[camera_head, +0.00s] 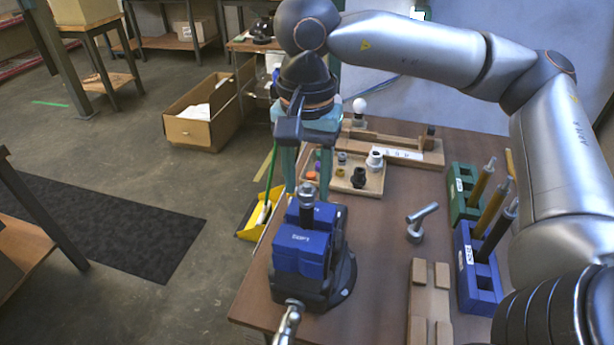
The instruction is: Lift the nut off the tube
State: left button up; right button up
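A blue vise (300,255) stands at the table's near left and holds a dark metal tube (306,214) upright. A grey metal nut (306,190) sits at the tube's top. My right gripper (308,182) points down from above, its teal fingers apart. One finger shows left of the nut and one right of it; I cannot tell whether they are around it or behind it. No contact with the nut shows. My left gripper is not in view.
A tray (372,186) with small lamp parts lies behind the vise. A metal T-shaped tool (420,220) stands to the right. Green (462,193) and blue (475,270) holders carry upright screwdrivers at the right. A wooden fixture (430,305) lies in front. Table between vise and T-shaped tool is clear.

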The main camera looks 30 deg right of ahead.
grip_shut()
dwell(0.7)
jog(key=shift+r+p, duration=0.55)
jog(key=shift+r, duration=0.4)
dwell(0.5)
jog(key=shift+r+p, duration=0.85)
jog(key=shift+r, duration=0.55)
jog(key=shift+r, duration=0.1)
jog(key=shift+r+p, duration=1.35)
jog(key=shift+r, duration=0.55)
